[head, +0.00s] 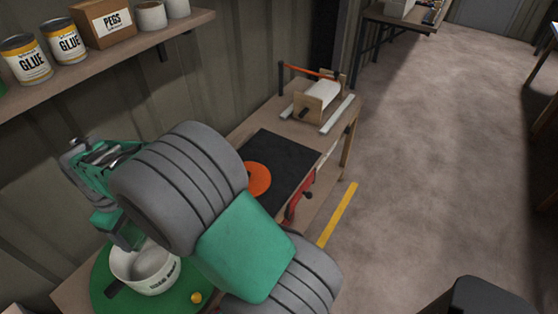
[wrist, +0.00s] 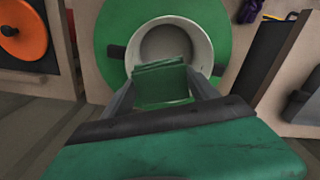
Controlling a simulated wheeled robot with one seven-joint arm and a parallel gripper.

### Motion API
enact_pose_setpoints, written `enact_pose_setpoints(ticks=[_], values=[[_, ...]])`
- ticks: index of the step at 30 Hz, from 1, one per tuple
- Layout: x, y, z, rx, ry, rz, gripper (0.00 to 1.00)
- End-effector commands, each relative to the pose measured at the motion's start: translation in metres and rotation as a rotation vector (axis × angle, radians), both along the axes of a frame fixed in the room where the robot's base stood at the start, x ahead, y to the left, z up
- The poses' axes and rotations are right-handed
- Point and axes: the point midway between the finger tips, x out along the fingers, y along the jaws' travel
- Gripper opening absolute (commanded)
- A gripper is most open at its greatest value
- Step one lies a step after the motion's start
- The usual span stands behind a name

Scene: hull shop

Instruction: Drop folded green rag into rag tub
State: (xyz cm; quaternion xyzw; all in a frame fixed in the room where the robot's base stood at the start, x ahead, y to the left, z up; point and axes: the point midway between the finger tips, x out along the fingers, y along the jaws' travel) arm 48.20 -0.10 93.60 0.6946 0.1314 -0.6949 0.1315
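The rag overlaps the tub's near rim in that view. In the head view my gripper is over the tub's back left side. The rag is hard to tell from my green gripper parts there. How far it is above the rim is unclear.
A black mat (head: 282,152) with an orange disc (head: 258,179) lies on the bench behind my arm. A wooden roll holder (head: 318,100) stands farther back. A shelf (head: 135,48) with glue cans (head: 24,60) and a pegs box (head: 104,22) runs along the wall.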

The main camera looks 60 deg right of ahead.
Motion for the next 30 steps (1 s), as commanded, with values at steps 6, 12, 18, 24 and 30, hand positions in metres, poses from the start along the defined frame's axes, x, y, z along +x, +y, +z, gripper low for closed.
enact_pose_setpoints(ticks=[6,12,18,24,30], values=[[0.0,0.0,0.0,0.0,0.0,0.0,0.85],[0.0,0.0,0.0,0.0,0.0,0.0,0.94],[0.001,0.0,0.004,0.0,-0.002,0.0,0.94],[0.001,0.0,0.039,0.0,-0.005,0.0,0.94],[0.0,0.0,0.072,-0.001,-0.001,0.0,0.94]])
